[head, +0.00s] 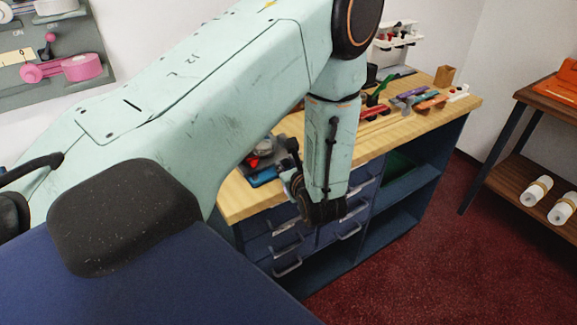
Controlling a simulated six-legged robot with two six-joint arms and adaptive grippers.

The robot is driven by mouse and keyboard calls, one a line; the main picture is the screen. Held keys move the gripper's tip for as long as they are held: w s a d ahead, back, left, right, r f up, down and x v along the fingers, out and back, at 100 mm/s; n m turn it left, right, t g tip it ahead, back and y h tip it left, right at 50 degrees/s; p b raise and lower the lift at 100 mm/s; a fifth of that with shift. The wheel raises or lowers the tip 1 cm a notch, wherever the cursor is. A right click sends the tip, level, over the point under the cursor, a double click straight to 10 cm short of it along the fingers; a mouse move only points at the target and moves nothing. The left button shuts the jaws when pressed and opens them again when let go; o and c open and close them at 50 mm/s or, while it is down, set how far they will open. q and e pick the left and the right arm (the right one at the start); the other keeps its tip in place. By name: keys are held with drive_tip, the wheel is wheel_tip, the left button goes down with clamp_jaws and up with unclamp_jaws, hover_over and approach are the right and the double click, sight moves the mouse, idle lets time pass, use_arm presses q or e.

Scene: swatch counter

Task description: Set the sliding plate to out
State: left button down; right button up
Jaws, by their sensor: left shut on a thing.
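My left arm crosses the view from the left. Its gripper (322,210) points down in front of the wooden counter's drawer front, close to the upper drawer handles. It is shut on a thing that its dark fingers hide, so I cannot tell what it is. A grey wall panel (60,92) at the upper left carries pink parts (75,68), a small pink knob (50,38) and a cream label plate (18,57). I cannot make out which part is the sliding plate or how it is set. My right gripper is out of view.
The wooden counter (235,200) has blue drawers with metal handles (288,268) and open shelves (385,225). Several small tools and coloured items lie on top. A brown shelf rack (500,160) with white rolls (537,190) stands at the right. The red carpet (440,260) between is clear.

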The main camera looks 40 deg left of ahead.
use_arm(q)
drive_tip(key=shift+s+d+f, duration=0.1)
drive_tip(key=shift+s+f, duration=0.05)
drive_tip(key=shift+f, duration=0.15)
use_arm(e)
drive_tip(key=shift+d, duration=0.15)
use_arm(q)
drive_tip(key=c, duration=1.5)
unclamp_jaws()
drive_tip(key=o, duration=0.3)
drive_tip(key=shift+d+r, duration=0.2)
drive_tip(key=shift+o, duration=0.3)
drive_tip(key=shift+a, duration=0.15)
drive_tip(key=shift+a, duration=0.1)
drive_tip(key=v, duration=0.7)
drive_tip(key=shift+r, duration=0.1)
